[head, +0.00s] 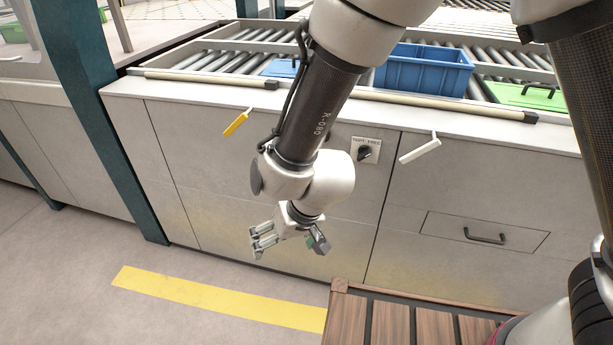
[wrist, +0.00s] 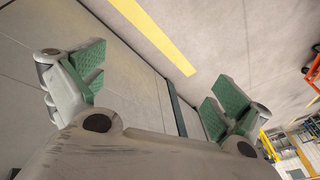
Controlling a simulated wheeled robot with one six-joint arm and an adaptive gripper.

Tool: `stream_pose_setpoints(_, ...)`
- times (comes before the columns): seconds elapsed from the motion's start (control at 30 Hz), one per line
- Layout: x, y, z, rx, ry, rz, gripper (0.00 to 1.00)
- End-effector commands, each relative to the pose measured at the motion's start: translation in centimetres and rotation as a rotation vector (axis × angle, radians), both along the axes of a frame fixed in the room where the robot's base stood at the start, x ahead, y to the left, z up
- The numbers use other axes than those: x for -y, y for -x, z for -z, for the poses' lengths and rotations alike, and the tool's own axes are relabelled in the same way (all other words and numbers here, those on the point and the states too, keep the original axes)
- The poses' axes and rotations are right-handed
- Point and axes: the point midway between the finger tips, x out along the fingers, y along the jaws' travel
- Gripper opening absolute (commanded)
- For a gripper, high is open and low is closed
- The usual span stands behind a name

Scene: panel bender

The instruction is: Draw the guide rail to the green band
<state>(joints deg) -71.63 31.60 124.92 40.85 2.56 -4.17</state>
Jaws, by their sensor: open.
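Two long beige rails run along the front edge of the roller conveyor in the head view, a left one (head: 205,80) and a right one (head: 440,106), each with a dark end piece. Either may be the guide rail; I cannot tell which. I cannot make out a green band on them. My gripper (head: 263,241) is open and empty, low in front of the grey cabinet, well below the rails and apart from them. In the wrist view, my gripper (wrist: 155,82) shows its green finger pads spread wide with nothing between them.
The grey cabinet (head: 300,195) carries a yellow lever (head: 236,123), a white lever (head: 420,148), a rotary switch (head: 366,152) and a drawer handle (head: 485,236). A blue crate (head: 424,72) and a green panel (head: 525,96) sit on the conveyor. A teal post (head: 102,120) stands left.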

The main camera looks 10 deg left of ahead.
Motion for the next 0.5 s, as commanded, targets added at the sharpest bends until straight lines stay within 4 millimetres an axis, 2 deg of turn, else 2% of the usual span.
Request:
stream_pose_setpoints(0.03, -2.1, 1.0, 2.9, 0.058, -0.018, 0.023, 1.00)
stream_pose_setpoints(0.1, -4.6, 1.2, 5.8, 0.187, -0.066, 0.092, 1.00)
stream_pose_setpoints(0.17, -5.7, 0.5, 7.6, 0.318, -0.104, 0.168, 1.00)
stream_pose_setpoints(0.23, -5.9, -1.1, 8.1, 0.487, -0.142, 0.270, 1.00)
stream_pose_setpoints(0.27, -5.7, -2.0, 7.9, 0.565, -0.156, 0.317, 1.00)
stream_pose_setpoints(0.37, -3.8, -5.7, 4.8, 0.817, -0.191, 0.497, 1.00)
stream_pose_setpoints(0.4, -3.1, -6.6, 2.8, 0.909, -0.205, 0.562, 1.00)
stream_pose_setpoints(0.5, -1.0, -7.6, -1.6, 1.099, -0.211, 0.683, 1.00)
